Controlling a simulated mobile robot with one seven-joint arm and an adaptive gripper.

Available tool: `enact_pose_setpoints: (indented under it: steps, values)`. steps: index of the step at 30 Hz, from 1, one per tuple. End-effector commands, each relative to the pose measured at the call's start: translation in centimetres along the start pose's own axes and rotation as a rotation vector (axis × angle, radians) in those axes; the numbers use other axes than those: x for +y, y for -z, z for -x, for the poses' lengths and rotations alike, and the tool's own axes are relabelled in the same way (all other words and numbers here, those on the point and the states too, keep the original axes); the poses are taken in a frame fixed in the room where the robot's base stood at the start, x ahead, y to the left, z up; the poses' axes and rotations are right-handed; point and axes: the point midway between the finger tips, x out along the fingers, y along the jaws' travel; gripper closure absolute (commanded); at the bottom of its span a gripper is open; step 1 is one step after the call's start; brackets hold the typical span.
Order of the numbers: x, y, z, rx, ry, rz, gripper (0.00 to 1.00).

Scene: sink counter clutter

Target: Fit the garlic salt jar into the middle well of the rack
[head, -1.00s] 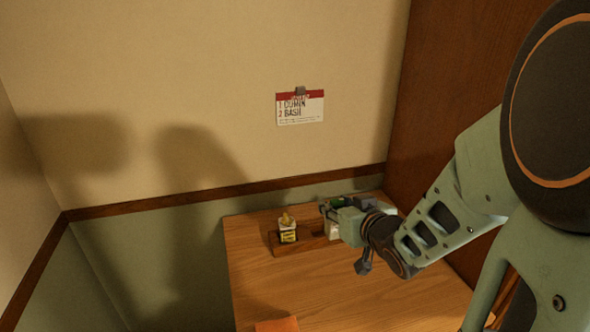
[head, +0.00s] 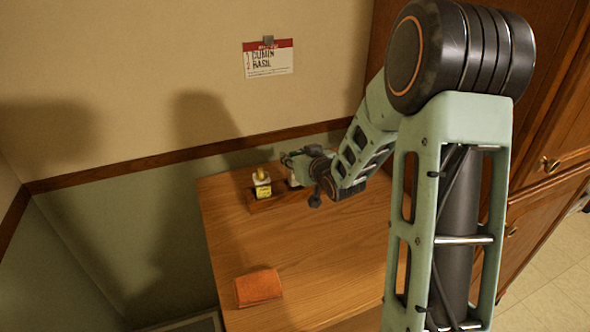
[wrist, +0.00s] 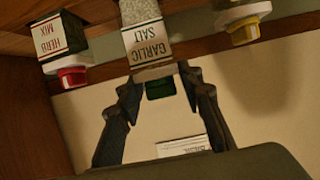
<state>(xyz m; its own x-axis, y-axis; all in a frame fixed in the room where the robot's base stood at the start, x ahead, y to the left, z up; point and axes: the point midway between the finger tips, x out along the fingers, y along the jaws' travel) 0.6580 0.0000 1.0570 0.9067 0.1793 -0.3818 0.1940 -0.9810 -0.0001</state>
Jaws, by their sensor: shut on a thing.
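The garlic salt jar (wrist: 146,42) has a white label and a dark green cap (wrist: 160,87). In the wrist view, which shows the jars upside down, my gripper (wrist: 159,90) is shut on its cap end. The jar lies between a red-capped herb mix jar (wrist: 62,42) and a yellow-capped jar (wrist: 243,25). Its base is out of frame, so I cannot tell whether it is seated in the middle well. In the head view my gripper (head: 294,160) is over the wooden rack (head: 264,204), and a pale jar (head: 294,179) shows below it.
The yellow-capped jar (head: 262,184) stands at the rack's left end. An orange block-like thing (head: 258,287) lies near the front of the wooden table (head: 320,260). A card (head: 268,60) hangs on the wall. Wooden cabinets (head: 560,120) stand at the right. The table's middle is clear.

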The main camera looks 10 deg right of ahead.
Motion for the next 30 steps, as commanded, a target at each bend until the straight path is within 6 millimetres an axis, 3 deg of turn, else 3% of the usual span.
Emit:
enact_pose_setpoints:
  steps: [3,6,18,19,24,30]
  values:
    - [0.0,-2.2,-1.1,-0.003,0.001,0.000,1.00]
    - [0.0,-3.1,-1.5,-0.001,0.001,0.000,1.00]
    - [0.0,-3.4,-1.6,0.000,0.000,0.001,1.00]
    - [0.0,-3.4,-1.6,-0.001,0.000,0.001,0.65]
    - [0.0,-3.3,-1.5,-0.001,0.000,0.001,0.48]
    - [0.0,-3.3,-1.5,-0.001,0.000,0.000,0.48]
